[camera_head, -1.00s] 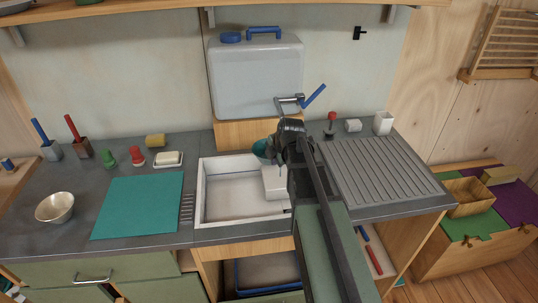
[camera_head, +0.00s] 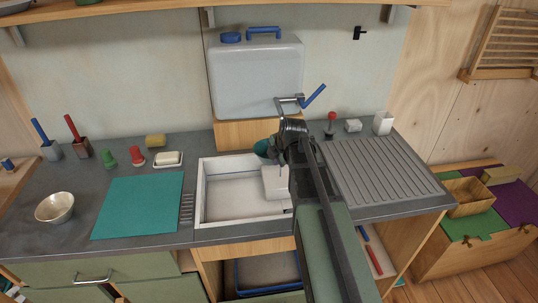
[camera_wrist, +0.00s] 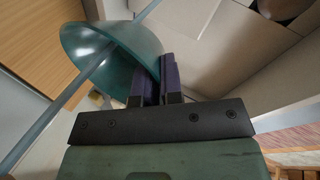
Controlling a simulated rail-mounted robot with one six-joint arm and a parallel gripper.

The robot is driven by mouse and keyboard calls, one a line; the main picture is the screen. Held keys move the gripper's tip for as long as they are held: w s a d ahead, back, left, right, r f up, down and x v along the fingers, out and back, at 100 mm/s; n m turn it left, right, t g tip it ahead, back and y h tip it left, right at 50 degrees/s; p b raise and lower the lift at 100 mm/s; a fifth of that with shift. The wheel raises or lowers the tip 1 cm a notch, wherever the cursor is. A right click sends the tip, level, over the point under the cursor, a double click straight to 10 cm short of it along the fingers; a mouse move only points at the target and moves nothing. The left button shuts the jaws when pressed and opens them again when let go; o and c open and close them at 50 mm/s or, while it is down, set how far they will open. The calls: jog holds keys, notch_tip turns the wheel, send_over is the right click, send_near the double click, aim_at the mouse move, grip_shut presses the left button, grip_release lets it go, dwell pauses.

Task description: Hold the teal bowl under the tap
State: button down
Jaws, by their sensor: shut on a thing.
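The teal bowl (camera_head: 261,148) shows in the head view over the back of the white sink, mostly hidden behind my wrist. In the wrist view the bowl (camera_wrist: 85,45) is tilted in the picture, and its rim is between the fingers of my gripper (camera_wrist: 158,82). My gripper is shut on that rim. The tap (camera_head: 290,100) with its blue lever (camera_head: 314,96) sticks out below the water container, just above my wrist in the head view. A thin grey bar (camera_wrist: 45,125) crosses the bowl in the wrist view; I cannot tell whether it touches the bowl.
A teal mat (camera_head: 138,205) and metal bowl (camera_head: 55,207) lie left. The ribbed drainer (camera_head: 380,172) on the right is clear, with small items behind it.

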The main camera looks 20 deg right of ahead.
jog(key=shift+w+a, duration=0.1)
jog(key=shift+a, duration=0.2)
jog(key=shift+d, duration=0.15)
jog(key=shift+s+d, duration=0.25)
jog(key=shift+d, duration=0.2)
jog(key=shift+w+a, duration=0.25)
jog(key=shift+a, duration=0.35)
jog(key=shift+d, duration=0.15)
jog(key=shift+s+d, duration=0.25)
jog(key=shift+d, duration=0.2)
